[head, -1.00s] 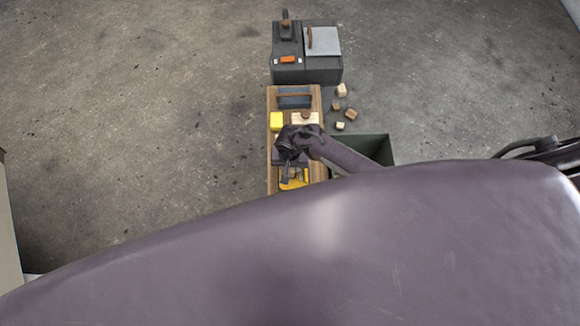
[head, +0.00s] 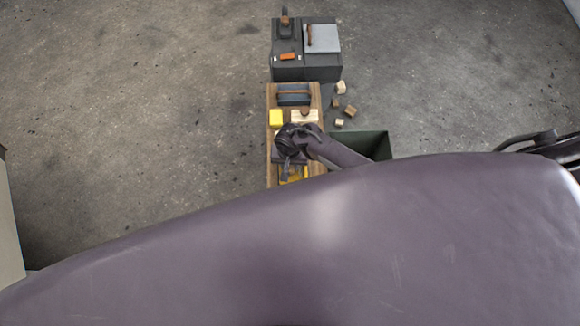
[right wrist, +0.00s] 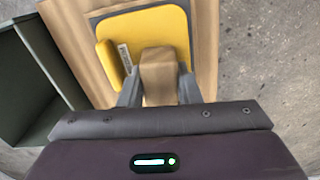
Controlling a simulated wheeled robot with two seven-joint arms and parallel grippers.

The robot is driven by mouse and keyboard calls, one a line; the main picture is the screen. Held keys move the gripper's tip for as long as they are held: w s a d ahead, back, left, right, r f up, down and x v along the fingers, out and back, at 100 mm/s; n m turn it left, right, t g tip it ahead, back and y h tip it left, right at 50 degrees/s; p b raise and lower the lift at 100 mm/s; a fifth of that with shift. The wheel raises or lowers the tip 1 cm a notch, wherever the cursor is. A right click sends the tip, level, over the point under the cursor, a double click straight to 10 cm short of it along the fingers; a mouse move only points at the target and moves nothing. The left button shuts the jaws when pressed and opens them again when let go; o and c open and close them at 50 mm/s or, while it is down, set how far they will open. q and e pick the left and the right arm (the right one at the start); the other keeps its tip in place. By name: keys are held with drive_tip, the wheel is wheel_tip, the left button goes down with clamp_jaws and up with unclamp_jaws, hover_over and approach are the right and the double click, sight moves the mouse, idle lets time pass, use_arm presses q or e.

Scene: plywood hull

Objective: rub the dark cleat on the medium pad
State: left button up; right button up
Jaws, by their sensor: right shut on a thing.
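My right gripper (head: 285,168) is over the near end of the wooden bench board, above a yellow pad (head: 295,178). In the right wrist view its fingers (right wrist: 158,88) are shut on a brown wooden block, which looks like the dark cleat (right wrist: 158,70). The cleat is in front of the yellow pad (right wrist: 150,28), which has a small printed label at its left. I cannot tell whether the cleat touches the pad. The label is too small to read, so I cannot confirm this is the medium pad. My left gripper is not in view.
The wooden board (head: 270,160) also carries a yellow block (head: 276,118), a pale wooden piece with a knob (head: 304,116) and a dark blue block with a handle (head: 294,98). A dark green bin (head: 375,145) stands at right. Loose wooden blocks (head: 341,87) and a grey unit (head: 305,70) lie beyond.

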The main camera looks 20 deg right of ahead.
drive_tip(key=shift+w+d, duration=0.1)
drive_tip(key=shift+s+p, duration=0.45)
drive_tip(key=shift+s+a+p, duration=0.25)
drive_tip(key=shift+s+p, duration=0.2)
drive_tip(key=shift+s, duration=0.2)
drive_tip(key=shift+s+a+p, duration=0.25)
drive_tip(key=shift+s+p, duration=0.15)
drive_tip(key=shift+s, duration=0.25)
wheel_tip(320, 180, up, 7)
drive_tip(key=p, duration=0.7)
drive_tip(key=shift+w, duration=0.1)
